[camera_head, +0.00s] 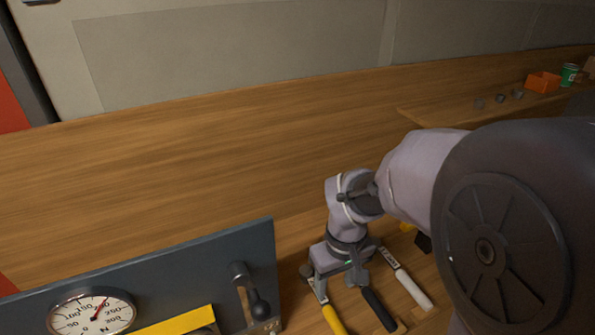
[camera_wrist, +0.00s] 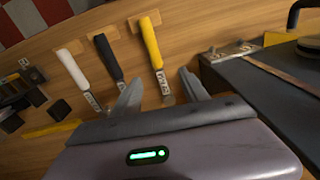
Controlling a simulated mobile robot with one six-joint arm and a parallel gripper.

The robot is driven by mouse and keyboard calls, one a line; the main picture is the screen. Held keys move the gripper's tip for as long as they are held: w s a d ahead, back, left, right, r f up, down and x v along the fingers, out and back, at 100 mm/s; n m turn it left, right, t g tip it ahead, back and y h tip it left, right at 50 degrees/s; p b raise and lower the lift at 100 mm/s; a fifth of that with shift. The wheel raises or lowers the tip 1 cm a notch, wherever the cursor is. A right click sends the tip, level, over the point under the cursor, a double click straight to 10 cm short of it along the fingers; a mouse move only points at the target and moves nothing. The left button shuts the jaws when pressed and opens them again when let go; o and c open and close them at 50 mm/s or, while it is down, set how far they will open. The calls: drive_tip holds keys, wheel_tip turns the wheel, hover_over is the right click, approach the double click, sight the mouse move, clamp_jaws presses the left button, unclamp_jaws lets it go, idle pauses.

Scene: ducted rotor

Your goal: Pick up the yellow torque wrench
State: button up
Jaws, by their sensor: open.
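The yellow torque wrench (camera_wrist: 152,44) lies on the wooden surface in the wrist view, its handle pointing away and its metal shaft and head toward my gripper. In the head view its yellow handle (camera_head: 333,320) shows at the bottom edge, partly cut off. My gripper (camera_wrist: 160,77) is open and empty, pointing down at the wrench. In the wrist view the metal head end appears between the two fingers, closer to the right one; no contact is visible. In the head view my gripper (camera_head: 340,282) is over the shaft end of the wrenches.
A black-handled wrench (camera_wrist: 109,57) and a white-handled one (camera_wrist: 73,69) lie beside it. A dark panel (camera_head: 200,275) with a dial gauge (camera_head: 92,315) and a black lever (camera_head: 258,300) stands close by. An orange bin (camera_head: 543,82) and green cup (camera_head: 569,74) are far right.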

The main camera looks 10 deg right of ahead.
sight(333, 316)
drive_tip(key=shift+n, duration=0.3)
drive_tip(key=f+b, duration=0.1)
drive_tip(key=f, duration=0.3)
drive_tip(key=f+b, duration=0.2)
drive_tip(key=f, duration=0.2)
drive_tip(key=f+b, duration=0.2)
drive_tip(key=f, duration=0.3)
drive_tip(key=shift+w+d, duration=0.15)
drive_tip(key=shift+w, duration=0.1)
drive_tip(key=f+b, duration=0.2)
drive_tip(key=f, duration=0.1)
drive_tip(key=d+f+b, duration=0.1)
drive_tip(key=f, duration=0.1)
drive_tip(key=shift+f+b, duration=0.25)
drive_tip(key=shift+b, duration=0.05)
drive_tip(key=shift+a+r, duration=0.1)
drive_tip(key=shift+r, duration=0.05)
clamp_jaws()
